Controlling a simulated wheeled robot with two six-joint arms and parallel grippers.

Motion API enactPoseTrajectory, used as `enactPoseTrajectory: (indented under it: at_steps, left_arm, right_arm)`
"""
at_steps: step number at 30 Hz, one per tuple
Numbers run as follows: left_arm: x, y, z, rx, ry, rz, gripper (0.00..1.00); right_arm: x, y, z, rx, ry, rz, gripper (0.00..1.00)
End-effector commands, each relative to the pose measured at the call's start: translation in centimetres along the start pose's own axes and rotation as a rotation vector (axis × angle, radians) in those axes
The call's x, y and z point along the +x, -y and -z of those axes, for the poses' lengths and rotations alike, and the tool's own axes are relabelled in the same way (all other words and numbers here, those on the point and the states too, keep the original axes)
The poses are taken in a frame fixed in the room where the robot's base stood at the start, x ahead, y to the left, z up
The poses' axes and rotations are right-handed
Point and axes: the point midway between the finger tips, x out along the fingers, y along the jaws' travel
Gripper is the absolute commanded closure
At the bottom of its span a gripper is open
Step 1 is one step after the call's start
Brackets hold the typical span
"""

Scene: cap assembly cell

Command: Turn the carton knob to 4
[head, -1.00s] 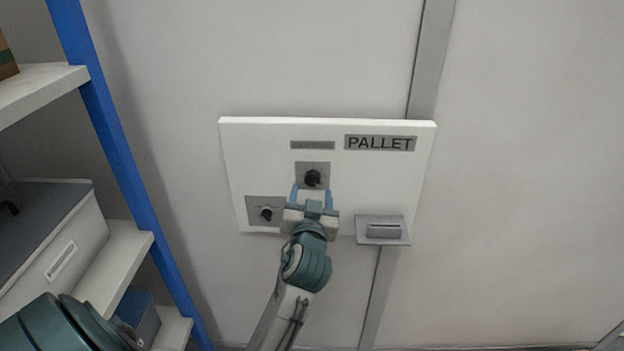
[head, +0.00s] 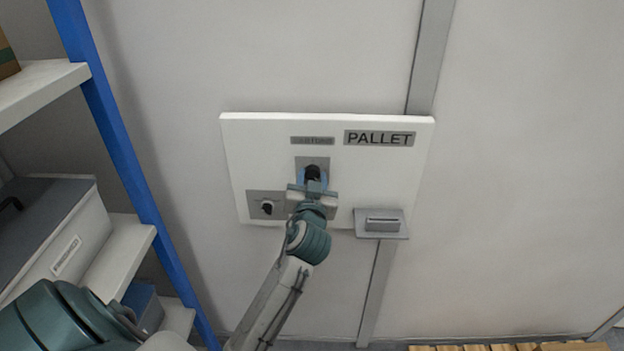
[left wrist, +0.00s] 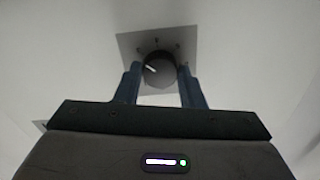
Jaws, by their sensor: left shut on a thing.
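The white wall panel (head: 262,140) carries a black knob (head: 313,172) on a grey square plate, under a small grey label (head: 312,141) whose text is too faint to read surely. My left gripper (head: 313,181) reaches up from below and is shut on this knob. In the left wrist view the knob (left wrist: 158,72) sits between the two blue fingers (left wrist: 160,84), with a white pointer mark aimed to the upper left. Small marks ring the knob on its plate (left wrist: 130,48), but their numbers cannot be read. My right gripper is not in view.
A second knob (head: 267,207) sits at the panel's lower left. A grey box-like fitting (head: 382,224) is at its lower right, and a PALLET label (head: 379,138) at its upper right. A blue-posted shelf (head: 115,150) with bins stands at the left. The right wall is clear.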

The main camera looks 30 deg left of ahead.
Motion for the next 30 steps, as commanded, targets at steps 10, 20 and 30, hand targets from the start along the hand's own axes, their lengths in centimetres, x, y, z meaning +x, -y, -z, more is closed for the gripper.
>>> enactPoseTrajectory:
  at_steps: [10, 20, 30]
  left_arm:
    - [0.0, 0.0, 0.1, 0.099, 0.001, -0.001, 0.87]
    - [0.0, 0.0, 0.1, 0.362, 0.002, -0.001, 0.87]
    - [0.0, -0.1, 0.1, 0.621, 0.002, -0.001, 0.87]
  right_arm:
    - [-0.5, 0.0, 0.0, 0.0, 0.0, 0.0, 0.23]
    - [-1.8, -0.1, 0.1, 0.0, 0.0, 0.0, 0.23]
    - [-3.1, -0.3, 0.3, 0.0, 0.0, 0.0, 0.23]
